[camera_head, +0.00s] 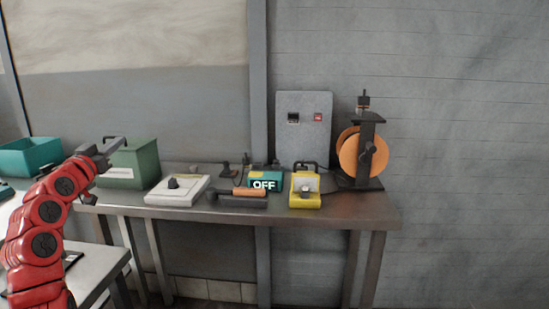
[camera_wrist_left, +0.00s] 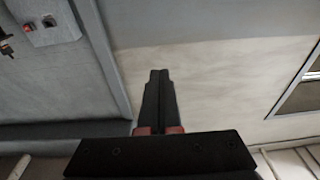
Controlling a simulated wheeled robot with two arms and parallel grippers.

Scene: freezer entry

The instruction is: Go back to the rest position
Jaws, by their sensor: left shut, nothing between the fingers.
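My left arm is red and comes in from the left in the head view. Its gripper (camera_head: 115,145) is held up in front of the green bin, near the bin's upper left. In the left wrist view the left gripper (camera_wrist_left: 158,75) has its two dark fingers pressed together with nothing between them. That view faces the wall, with a window at the right. My right gripper is in neither view.
A teal bin (camera_head: 30,157) stands at the left. The right side is clear.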

